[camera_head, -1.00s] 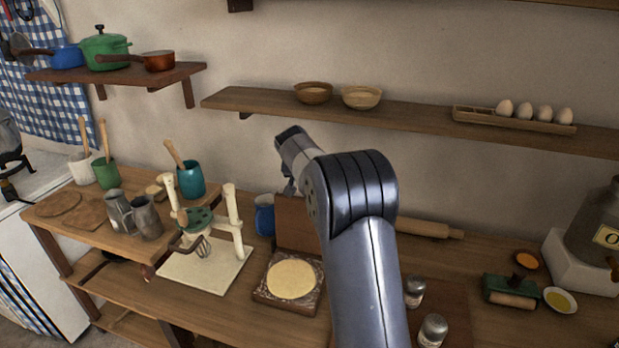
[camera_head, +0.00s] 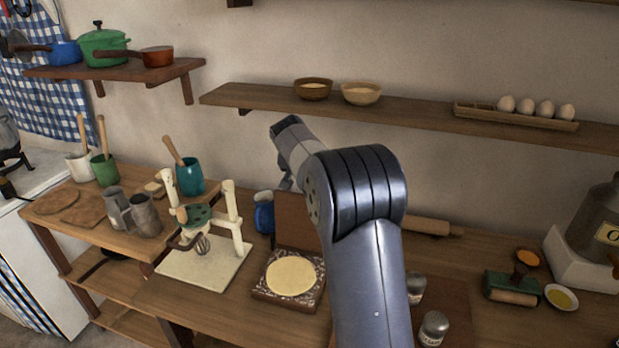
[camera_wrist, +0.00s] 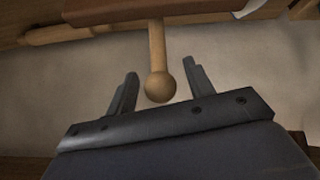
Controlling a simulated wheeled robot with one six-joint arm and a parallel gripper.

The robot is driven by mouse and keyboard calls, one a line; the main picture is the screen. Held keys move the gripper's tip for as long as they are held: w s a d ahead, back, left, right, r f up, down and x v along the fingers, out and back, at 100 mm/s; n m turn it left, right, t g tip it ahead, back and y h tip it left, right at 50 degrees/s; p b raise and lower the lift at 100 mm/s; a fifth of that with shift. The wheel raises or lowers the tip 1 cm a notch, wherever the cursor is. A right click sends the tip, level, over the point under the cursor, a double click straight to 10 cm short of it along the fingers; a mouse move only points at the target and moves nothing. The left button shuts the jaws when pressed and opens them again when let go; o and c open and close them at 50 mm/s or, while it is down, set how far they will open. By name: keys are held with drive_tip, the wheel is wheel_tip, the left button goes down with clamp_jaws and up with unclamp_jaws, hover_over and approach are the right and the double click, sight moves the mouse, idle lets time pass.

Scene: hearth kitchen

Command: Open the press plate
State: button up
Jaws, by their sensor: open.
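The press plate (camera_head: 295,218) is a brown wooden board standing roughly upright at the back of its base. The press base (camera_head: 262,294) lies flat on the counter, with a round pale dough disc (camera_head: 291,275) on it. My gripper (camera_head: 287,184) is behind and above the plate, partly hidden by my arm. In the wrist view, a wooden handle with a round knob (camera_wrist: 159,86) extends from the plate's brown edge (camera_wrist: 130,10). My gripper (camera_wrist: 160,72) is open, with its fingers on either side of the knob and apart from it.
A whisk stand (camera_head: 205,265) and a blue mug (camera_head: 264,213) stand left of the press. Two shakers (camera_head: 433,328) stand to the right, and a rolling pin (camera_head: 430,227) lies behind. A wall shelf (camera_head: 415,113) with bowls and eggs runs above.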

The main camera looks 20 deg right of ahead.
drive_tip(key=b+v, duration=0.1)
drive_tip(key=v, duration=0.6)
drive_tip(key=shift+s+r, duration=0.2)
drive_tip(key=shift+a, duration=0.1)
drive_tip(key=p+x, duration=0.2)
drive_tip(key=x, duration=0.8)
drive_tip(key=shift+s+a, duration=0.1)
drive_tip(key=shift+s, duration=0.05)
drive_tip(key=shift+f, duration=0.15)
